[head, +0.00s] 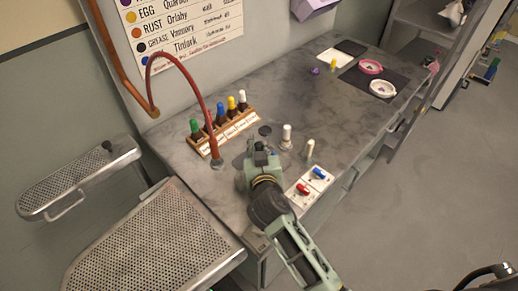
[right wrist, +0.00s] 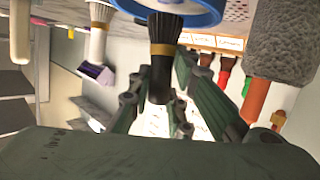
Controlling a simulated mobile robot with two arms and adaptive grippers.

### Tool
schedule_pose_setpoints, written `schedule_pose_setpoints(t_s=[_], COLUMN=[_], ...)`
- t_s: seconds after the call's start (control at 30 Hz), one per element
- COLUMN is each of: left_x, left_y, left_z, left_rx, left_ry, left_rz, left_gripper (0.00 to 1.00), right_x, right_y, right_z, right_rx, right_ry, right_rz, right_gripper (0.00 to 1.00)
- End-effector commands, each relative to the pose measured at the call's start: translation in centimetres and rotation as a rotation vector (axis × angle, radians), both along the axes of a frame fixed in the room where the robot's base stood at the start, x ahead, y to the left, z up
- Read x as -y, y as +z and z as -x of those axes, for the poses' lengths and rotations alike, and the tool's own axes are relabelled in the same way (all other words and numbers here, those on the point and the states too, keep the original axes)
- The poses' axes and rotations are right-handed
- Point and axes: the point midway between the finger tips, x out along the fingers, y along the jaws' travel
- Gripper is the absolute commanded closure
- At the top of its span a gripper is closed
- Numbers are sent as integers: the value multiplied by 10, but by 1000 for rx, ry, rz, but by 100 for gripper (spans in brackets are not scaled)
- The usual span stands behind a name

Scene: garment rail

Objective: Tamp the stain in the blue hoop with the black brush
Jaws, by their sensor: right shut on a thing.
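My right gripper (head: 261,157) is shut on the black brush (right wrist: 162,58), over the near end of the counter. In the right wrist view the brush shows dark bristles, a gold band and a black handle between the fingers. Its bristle end overlaps the rim of the blue hoop (right wrist: 205,14) at the top edge; I cannot tell whether they touch. The hoop is cut off there and I cannot make it out in the head view. No stain is visible in it. My left gripper is not in view.
A rack of capped bottles (head: 229,131) and a red hose (head: 213,85) stand left of the gripper. Two pale upright pieces (head: 287,136) and a white switch panel (head: 309,187) are close right. Pink (head: 370,66) and white (head: 382,89) hoops lie farther back. The middle counter is clear.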

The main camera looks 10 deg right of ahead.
Motion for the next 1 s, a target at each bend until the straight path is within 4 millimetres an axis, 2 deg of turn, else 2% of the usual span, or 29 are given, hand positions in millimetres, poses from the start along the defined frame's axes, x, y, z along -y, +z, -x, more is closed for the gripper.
schedule_pose_setpoints(t_s=[0.47, 1.0], left_x=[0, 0], left_y=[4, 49], left_z=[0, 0], left_rx=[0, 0], left_ry=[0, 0], left_rz=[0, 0], left_gripper=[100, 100], right_x=[0, 0], right_y=[5, 58], right_z=[0, 0], right_rx=[0, 0], right_ry=[0, -1], right_rz=[-1, -2], right_gripper=[100, 100])
